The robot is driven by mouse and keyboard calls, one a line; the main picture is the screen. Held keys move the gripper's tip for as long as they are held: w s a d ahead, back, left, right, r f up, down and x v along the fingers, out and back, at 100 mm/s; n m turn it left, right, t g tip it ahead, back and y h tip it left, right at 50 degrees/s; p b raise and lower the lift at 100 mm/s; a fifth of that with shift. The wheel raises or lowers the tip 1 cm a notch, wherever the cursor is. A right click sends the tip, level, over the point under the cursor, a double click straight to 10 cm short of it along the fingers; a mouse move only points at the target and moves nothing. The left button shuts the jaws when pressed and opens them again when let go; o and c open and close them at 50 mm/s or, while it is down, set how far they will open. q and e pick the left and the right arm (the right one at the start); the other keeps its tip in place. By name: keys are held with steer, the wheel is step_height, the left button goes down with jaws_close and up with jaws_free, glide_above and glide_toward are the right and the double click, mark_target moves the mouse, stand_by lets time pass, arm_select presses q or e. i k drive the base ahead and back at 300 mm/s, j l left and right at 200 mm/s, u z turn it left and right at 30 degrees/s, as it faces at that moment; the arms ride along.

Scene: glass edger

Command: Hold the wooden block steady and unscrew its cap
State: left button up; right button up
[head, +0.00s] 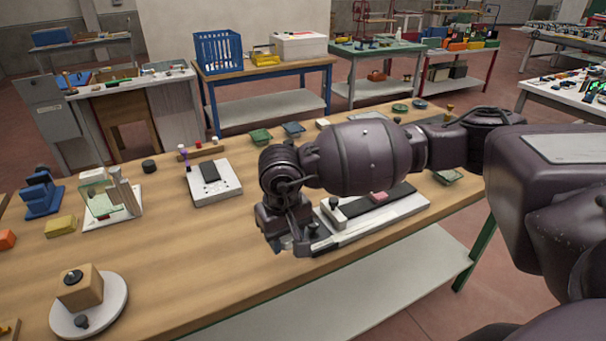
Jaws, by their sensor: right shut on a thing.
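The wooden block (88,292), a light brown cube, sits upright on a round white plate (115,300) at the table's front left. A dark round cap (74,277) is on top of the block. A dark knob (82,322) is on the plate in front of it. My right gripper (299,244) is well to the right of the block, low by the left end of a long white fixture (405,208). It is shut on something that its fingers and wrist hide. My left gripper is out of view.
A white stand with a glass pane (95,199), a yellow block (60,226) and a white device with a dark pad (228,185) stand behind the wooden block. The wooden tabletop between the round plate and my right gripper is clear.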

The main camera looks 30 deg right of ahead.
mark_target(81, 287)
steer(key=k+l, duration=0.1)
steer(key=l, duration=0.25)
steer(key=k+l+u, duration=0.15)
steer(key=l, duration=0.15)
steer(key=l+u, duration=0.1)
steer(key=l, duration=0.65)
steer(key=i+l+u, duration=0.1)
steer(key=i+l, duration=0.15)
steer(key=i+l+u, duration=0.1)
steer(key=l, duration=0.4)
steer(key=i, duration=0.1)
